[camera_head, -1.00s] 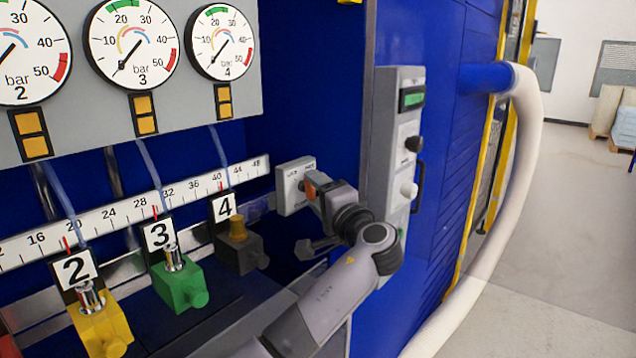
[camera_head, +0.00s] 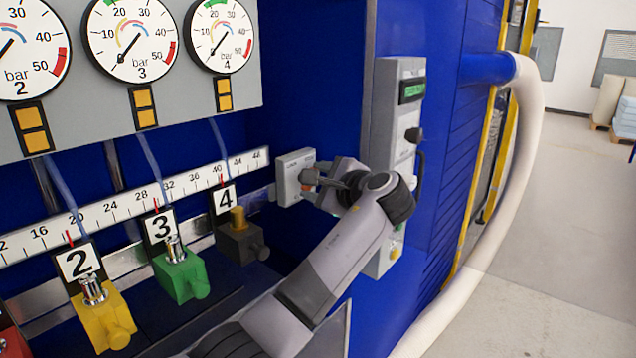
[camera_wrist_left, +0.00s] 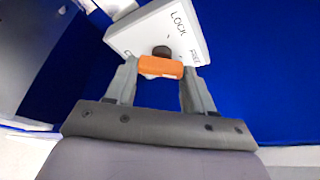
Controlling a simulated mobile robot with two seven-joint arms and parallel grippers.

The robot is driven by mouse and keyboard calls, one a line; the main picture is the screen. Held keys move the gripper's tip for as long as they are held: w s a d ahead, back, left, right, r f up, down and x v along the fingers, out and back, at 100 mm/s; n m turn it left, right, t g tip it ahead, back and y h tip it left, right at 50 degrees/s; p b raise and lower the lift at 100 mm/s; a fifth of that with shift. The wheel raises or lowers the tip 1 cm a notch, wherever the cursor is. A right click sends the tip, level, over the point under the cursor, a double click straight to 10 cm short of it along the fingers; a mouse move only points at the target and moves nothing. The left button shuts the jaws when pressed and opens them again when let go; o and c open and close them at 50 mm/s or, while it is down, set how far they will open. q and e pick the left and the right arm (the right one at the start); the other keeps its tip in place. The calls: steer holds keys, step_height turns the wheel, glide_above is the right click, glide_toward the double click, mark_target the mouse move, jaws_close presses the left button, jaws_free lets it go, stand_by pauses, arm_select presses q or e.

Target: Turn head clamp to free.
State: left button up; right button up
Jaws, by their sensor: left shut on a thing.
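The head clamp switch is a pale grey box (camera_head: 290,177) on the blue machine wall, right of the number scale. In the left wrist view, its white face (camera_wrist_left: 190,30) shows LOCK and FREE, with other lettering partly hidden. The orange handle (camera_wrist_left: 160,67) sits on a dark round hub in front of this face. My left gripper (camera_wrist_left: 158,78) is shut on the handle, one finger at each end. In the head view, the gripper (camera_head: 322,182) is at the box's right side and mostly hides the handle. Which label the handle points to cannot be told. My right gripper is not in view.
A grey control panel (camera_head: 395,130) with a green display and knobs stands close right of my wrist. Numbered clamps, including a yellow one (camera_head: 105,322) and a green one (camera_head: 180,275), sit left below the scale. A thick white hose (camera_head: 527,160) curves down at the right.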

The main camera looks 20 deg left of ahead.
arm_select(q)
steer(key=shift+m+g, duration=0.4)
steer(key=shift+m, duration=0.1)
steer(key=o, duration=1)
steer(key=shift+o, duration=0.2)
steer(key=b+v, duration=0.1)
steer(key=v, duration=0.6)
steer(key=shift+d, duration=0.1)
